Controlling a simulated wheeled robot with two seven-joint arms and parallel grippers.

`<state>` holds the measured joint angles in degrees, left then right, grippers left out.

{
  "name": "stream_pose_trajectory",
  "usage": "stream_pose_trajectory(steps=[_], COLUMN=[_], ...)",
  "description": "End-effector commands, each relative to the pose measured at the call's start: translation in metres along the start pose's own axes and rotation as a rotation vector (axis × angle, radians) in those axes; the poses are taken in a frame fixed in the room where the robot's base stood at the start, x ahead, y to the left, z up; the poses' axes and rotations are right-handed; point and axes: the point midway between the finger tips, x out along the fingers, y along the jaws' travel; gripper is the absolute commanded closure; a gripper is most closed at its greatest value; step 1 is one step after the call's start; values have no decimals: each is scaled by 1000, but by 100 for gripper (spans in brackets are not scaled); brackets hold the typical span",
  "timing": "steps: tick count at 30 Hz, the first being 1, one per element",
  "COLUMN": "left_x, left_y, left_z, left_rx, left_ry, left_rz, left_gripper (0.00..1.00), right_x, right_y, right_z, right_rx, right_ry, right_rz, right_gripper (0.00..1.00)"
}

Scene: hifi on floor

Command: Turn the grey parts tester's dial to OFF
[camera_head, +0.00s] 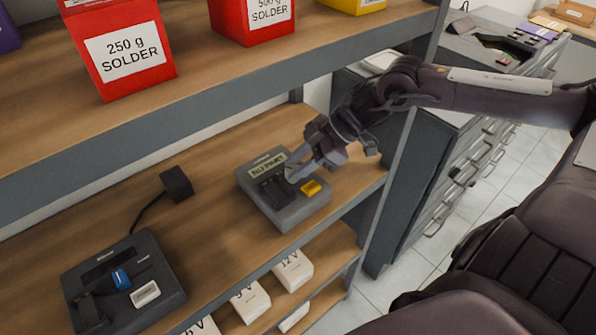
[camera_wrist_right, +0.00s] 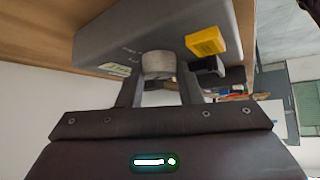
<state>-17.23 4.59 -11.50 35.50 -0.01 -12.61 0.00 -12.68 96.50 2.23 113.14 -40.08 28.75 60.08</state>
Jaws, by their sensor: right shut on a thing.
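The grey parts tester (camera_head: 283,212) sits on the middle wooden shelf, with a display reading "NO PART" and a yellow part (camera_head: 311,187) on its top. My right gripper (camera_head: 296,176) reaches the tester's top from the right. In the right wrist view the tester (camera_wrist_right: 130,30) fills the upper part. There the round grey dial (camera_wrist_right: 158,65) lies between the fingertips of my right gripper (camera_wrist_right: 158,80), which is shut on it. The yellow part also shows in the right wrist view (camera_wrist_right: 206,41). The dial's setting cannot be read. My left gripper is not in view.
A dark device (camera_head: 125,285) with a blue part stands at the left on the same shelf, near a black adapter (camera_head: 176,184) on a cable. The upper shelf (camera_head: 200,95) with red solder boxes (camera_head: 125,50) hangs above. White boxes (camera_head: 250,300) stand below. A shelf post (camera_head: 385,215) is right of the tester.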

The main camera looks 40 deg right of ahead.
Motion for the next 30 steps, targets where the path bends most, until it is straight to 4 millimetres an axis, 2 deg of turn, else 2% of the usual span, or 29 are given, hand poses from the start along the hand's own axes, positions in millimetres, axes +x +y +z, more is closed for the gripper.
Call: stream_pose_trajectory(steps=[1,3,9,12,16,23,30], left_x=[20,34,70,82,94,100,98], left_y=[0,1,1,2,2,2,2], left_z=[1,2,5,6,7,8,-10], left_rx=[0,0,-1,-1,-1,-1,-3], left_ry=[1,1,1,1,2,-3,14], left_rz=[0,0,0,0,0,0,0], left_gripper=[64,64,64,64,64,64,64], right_x=[7,7,7,6,5,3,2], right_y=[1,2,3,4,5,6,7], right_z=[7,8,7,6,4,1,-1], right_rx=[-19,-43,-128,-176,-249,-376,-468], right_ry=[-2,-3,-5,-6,-7,-6,-4], right_rz=[-12,-37,-123,-173,-250,-379,-468], right_gripper=[91,91,91,91,91,91,91])
